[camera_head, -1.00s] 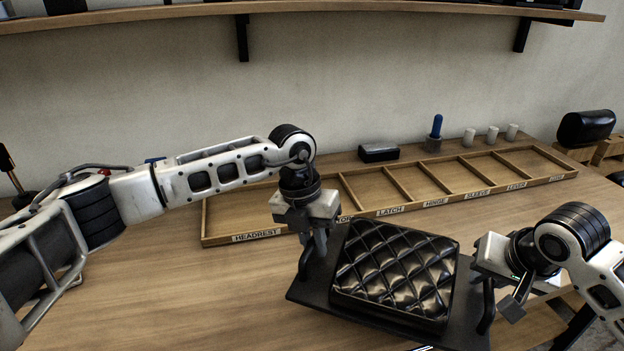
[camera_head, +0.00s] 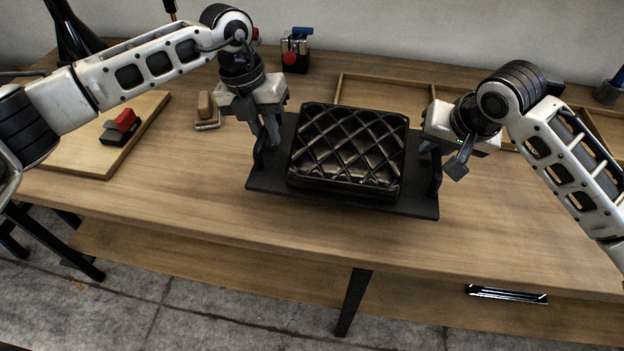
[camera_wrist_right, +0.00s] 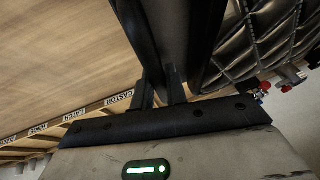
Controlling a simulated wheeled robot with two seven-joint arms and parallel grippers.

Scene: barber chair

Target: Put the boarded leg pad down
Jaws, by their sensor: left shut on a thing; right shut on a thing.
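The leg pad (camera_head: 349,152) is black, quilted and shiny. It lies on a flat dark board (camera_head: 325,198) with an upright handle at each end. My left gripper (camera_head: 270,138) is shut on the board's left handle. My right gripper (camera_head: 433,150) is shut on the right handle (camera_head: 435,176). The board looks level over the wooden table (camera_head: 180,190), near its front half; I cannot tell whether it touches the top. In the right wrist view the right fingers (camera_wrist_right: 160,88) meet a dark handle, with the quilted pad (camera_wrist_right: 268,38) beside it.
A compartment tray (camera_head: 385,92) lies behind the board. At left are a wooden board (camera_head: 75,150) with a red-and-black block (camera_head: 120,126) and a small tan block (camera_head: 207,108). Table is clear in front and left of the board.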

